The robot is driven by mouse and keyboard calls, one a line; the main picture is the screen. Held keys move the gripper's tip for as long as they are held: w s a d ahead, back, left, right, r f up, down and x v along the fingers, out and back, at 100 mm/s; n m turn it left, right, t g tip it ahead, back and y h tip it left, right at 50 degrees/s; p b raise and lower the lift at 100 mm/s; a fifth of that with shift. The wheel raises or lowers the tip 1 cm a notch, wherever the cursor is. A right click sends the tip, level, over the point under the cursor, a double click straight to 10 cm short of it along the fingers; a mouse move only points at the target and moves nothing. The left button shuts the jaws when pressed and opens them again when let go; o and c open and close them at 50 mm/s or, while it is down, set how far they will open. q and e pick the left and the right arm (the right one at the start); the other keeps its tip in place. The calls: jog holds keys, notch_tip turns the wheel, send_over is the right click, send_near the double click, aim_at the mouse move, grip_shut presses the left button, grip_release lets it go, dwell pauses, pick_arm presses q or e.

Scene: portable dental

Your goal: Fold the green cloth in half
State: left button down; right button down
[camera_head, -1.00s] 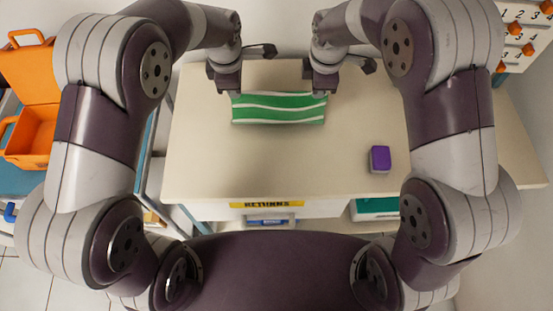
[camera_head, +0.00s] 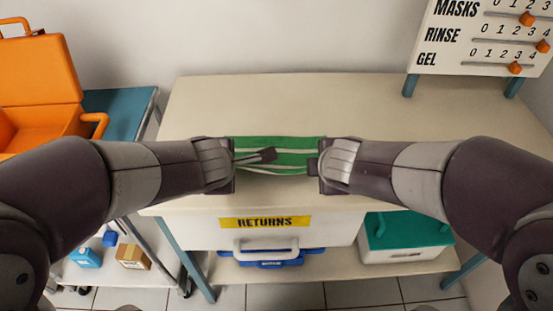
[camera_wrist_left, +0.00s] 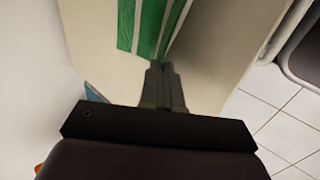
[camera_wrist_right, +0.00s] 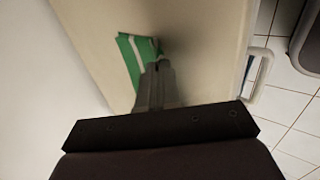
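The green cloth (camera_head: 290,143) with white stripes lies on the beige table between my two grippers. Its ends and near part are partly hidden by them in the head view. My left gripper (camera_wrist_left: 160,68) has its fingers together at the cloth's edge (camera_wrist_left: 148,25) in the left wrist view. My right gripper (camera_wrist_right: 157,65) also has its fingers together at a corner of the cloth (camera_wrist_right: 128,55). Both appear closed on the cloth.
The table (camera_head: 300,100) is clear behind the cloth. A "RETURNS" drawer (camera_head: 300,232) is below its front edge. An orange box (camera_head: 40,90) stands on the left cart. A slider board (camera_head: 480,40) stands at the back right. A green-lidded box (camera_head: 405,235) sits below.

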pick_arm(q)
jog(key=shift+s+f, duration=0.2)
jog(key=shift+s, duration=0.05)
pick_arm(e)
jog(key=shift+s+f, duration=0.2)
pick_arm(q)
jog(key=c, duration=1)
grip_release()
pick_arm(e)
jog(key=c, duration=1)
grip_release()
pick_arm(q)
jog(key=shift+r, duration=0.25)
pick_arm(e)
jog(key=shift+r, duration=0.25)
pick_arm(q)
jog(key=r, duration=0.1)
jog(key=s+r, duration=0.1)
jog(key=r, duration=0.1)
jog(key=shift+s, duration=0.15)
pick_arm(e)
jog(key=r, duration=0.1)
jog(key=s+r, duration=0.1)
jog(key=r, duration=0.1)
jog(key=shift+s, duration=0.15)
pick_arm(q)
jog(key=v, duration=0.7)
pick_arm(e)
jog(key=v, duration=0.7)
